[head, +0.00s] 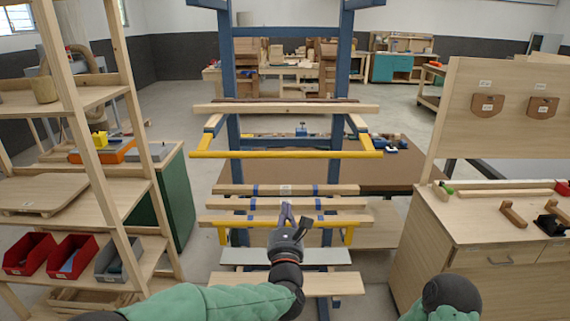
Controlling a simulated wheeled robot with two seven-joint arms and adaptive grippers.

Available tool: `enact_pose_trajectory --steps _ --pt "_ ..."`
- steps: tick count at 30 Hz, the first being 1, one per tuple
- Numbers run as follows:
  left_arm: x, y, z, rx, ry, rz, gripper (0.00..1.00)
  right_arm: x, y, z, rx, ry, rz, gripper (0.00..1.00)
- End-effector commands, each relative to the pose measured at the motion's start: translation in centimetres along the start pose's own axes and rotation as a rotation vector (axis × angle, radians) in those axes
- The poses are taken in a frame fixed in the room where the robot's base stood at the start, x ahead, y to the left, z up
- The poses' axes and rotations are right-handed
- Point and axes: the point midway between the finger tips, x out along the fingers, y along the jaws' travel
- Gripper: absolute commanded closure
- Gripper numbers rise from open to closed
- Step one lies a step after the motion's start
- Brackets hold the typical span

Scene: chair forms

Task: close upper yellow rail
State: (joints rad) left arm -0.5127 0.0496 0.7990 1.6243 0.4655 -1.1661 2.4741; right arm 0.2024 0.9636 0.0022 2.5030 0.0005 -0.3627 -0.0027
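The upper yellow rail (285,154) is a long horizontal bar in front of the blue upright frame (230,75). Its ends join yellow and blue side arms that slope back to the frame, so the rail stands out from it. A lower yellow rail (240,223) runs across the frame further down, close against a wooden slat. My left gripper (288,211) is in front of the lower slats, below the upper rail and near its middle. It points up and away; its narrow fingers look close together, but their gap is unclear. My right gripper is not in view; only part of that arm shows.
A wooden shelf rack (150,165) with red bins (72,255) stands at left. Wooden slats (225,189) cross the frame below the upper rail. A brown table (385,172) is behind it.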

Motion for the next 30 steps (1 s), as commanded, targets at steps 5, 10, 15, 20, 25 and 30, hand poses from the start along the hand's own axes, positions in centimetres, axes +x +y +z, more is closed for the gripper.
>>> enact_pose_trajectory --steps 5,10,15,20,25,30 --pt "1.0 0.0 0.4 -0.026 -0.009 0.005 1.0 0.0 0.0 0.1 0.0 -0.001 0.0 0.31" --pt "3.6 0.0 0.3 -0.024 -0.008 0.005 1.0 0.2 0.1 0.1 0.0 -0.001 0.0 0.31" --pt "6.8 0.1 0.3 -0.022 -0.008 0.005 1.0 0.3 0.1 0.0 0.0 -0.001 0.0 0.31" --pt "9.5 0.0 0.4 -0.022 -0.008 0.005 1.0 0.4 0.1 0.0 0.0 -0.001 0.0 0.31" --pt "10.5 0.0 2.6 -0.023 -0.011 0.003 1.0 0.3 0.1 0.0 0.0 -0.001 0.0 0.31" --pt "10.8 0.1 4.0 -0.022 -0.009 0.003 1.0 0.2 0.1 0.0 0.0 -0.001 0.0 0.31"
